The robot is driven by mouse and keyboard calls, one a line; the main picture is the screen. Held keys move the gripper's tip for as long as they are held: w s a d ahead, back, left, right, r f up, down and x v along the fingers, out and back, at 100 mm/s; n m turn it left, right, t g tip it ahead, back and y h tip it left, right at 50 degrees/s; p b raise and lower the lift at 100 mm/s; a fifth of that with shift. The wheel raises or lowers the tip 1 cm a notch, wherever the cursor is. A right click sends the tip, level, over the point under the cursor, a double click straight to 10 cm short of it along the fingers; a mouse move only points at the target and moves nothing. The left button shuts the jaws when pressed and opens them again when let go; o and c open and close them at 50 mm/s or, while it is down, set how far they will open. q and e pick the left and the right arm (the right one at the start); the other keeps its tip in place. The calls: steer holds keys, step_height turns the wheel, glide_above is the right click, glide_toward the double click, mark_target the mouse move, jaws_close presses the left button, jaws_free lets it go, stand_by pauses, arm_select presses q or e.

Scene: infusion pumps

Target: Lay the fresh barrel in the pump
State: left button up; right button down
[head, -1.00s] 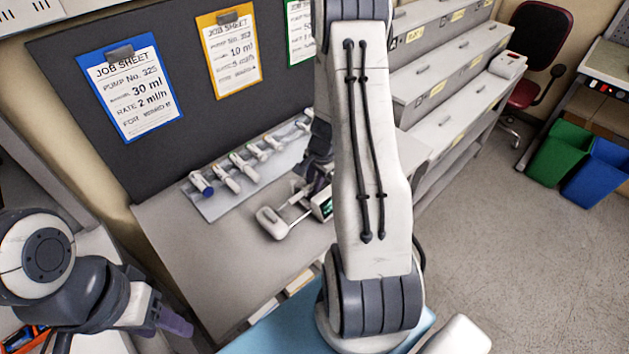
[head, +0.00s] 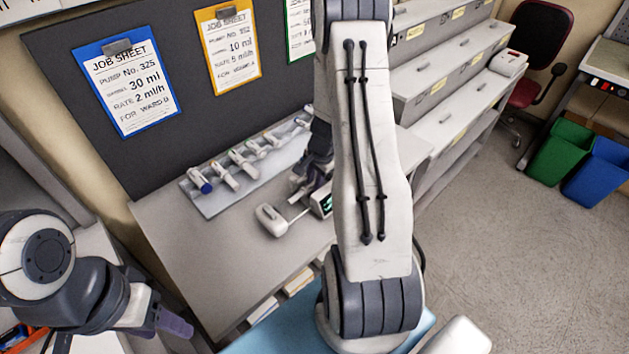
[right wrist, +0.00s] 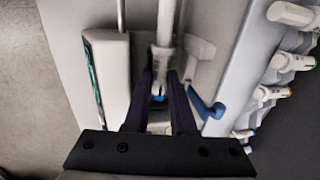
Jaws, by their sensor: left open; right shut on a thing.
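My right gripper (right wrist: 162,82) is shut on a pale syringe barrel (right wrist: 165,30) in the right wrist view. The barrel lies lengthwise between the dark purple fingers, over or at the pump's cradle; I cannot tell whether it touches. The pump (right wrist: 108,80) is a white body with a green-lit screen beside the fingers. A blue-tipped lever (right wrist: 205,103) stands out on its other side. In the head view, the pump (head: 270,220) lies on the bench with its pusher end to the left, partly hidden by my right arm. My left gripper (head: 176,324) is open and empty, left of the bench.
A grey rack (head: 210,205) with several syringes, one with a blue end (head: 200,182), lies behind the pump. A blue-framed job sheet (head: 128,85) reads pump 325, 30 ml; a yellow one (head: 228,50) reads 10 ml. The bench (head: 185,245) front left is bare.

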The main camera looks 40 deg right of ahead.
steer(key=shift+s+a+f+b, duration=0.35)
steer(key=shift+a+f+b, duration=0.2)
steer(key=shift+f, duration=0.2)
stand_by(0.6)
steer(key=c, duration=0.7)
jaws_free()
steer(key=shift+w+a, duration=0.1)
steer(key=shift+o, duration=0.2)
steer(key=shift+d+r+p, duration=0.2)
steer(key=shift+r+p, duration=0.6)
steer(key=shift+p, duration=0.1)
steer(key=shift+w+d+r+p, duration=0.1)
steer(key=shift+r+p, duration=0.55)
steer(key=shift+r, duration=0.1)
steer(key=shift+w+d+r+p, duration=0.1)
steer(key=shift+r+p, duration=0.55)
steer(key=shift+r, duration=0.1)
steer(key=shift+w+p+v, duration=0.15)
steer(key=shift+p+v, duration=0.5)
steer(key=shift+v, duration=0.05)
steer(key=shift+w+p+v, duration=0.15)
steer(key=shift+p+v, duration=0.5)
steer(key=shift+v, duration=0.05)
